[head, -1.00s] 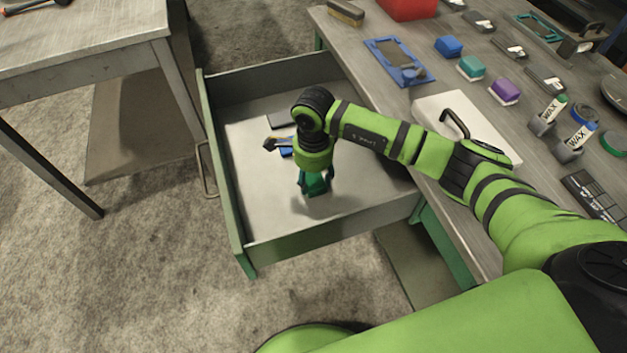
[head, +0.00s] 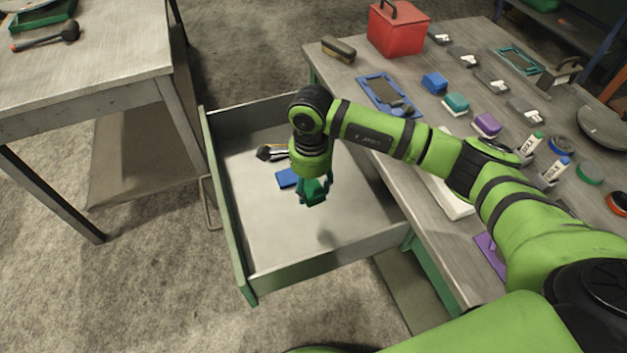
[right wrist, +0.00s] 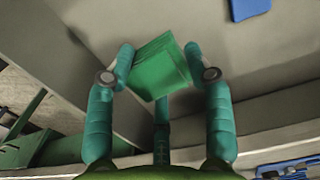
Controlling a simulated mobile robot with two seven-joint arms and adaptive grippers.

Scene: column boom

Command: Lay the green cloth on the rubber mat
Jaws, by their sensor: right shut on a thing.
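The green cloth (head: 316,192) is a folded, block-like bundle. It hangs in my right gripper (head: 314,184) above the open drawer's floor, with a shadow below it. I cannot pick out the rubber mat for certain; a flat purple piece (head: 489,254) shows partly beside my arm on the bench. My left gripper is not in view.
The open drawer (head: 235,235) holds a blue folded piece (head: 286,178) and a dark-headed tool (head: 266,153). Its walls surround the gripper. The bench carries a blue tray (head: 371,88), a red box (head: 398,30), a brush (head: 339,50) and several small items. A metal table (head: 100,65) stands left.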

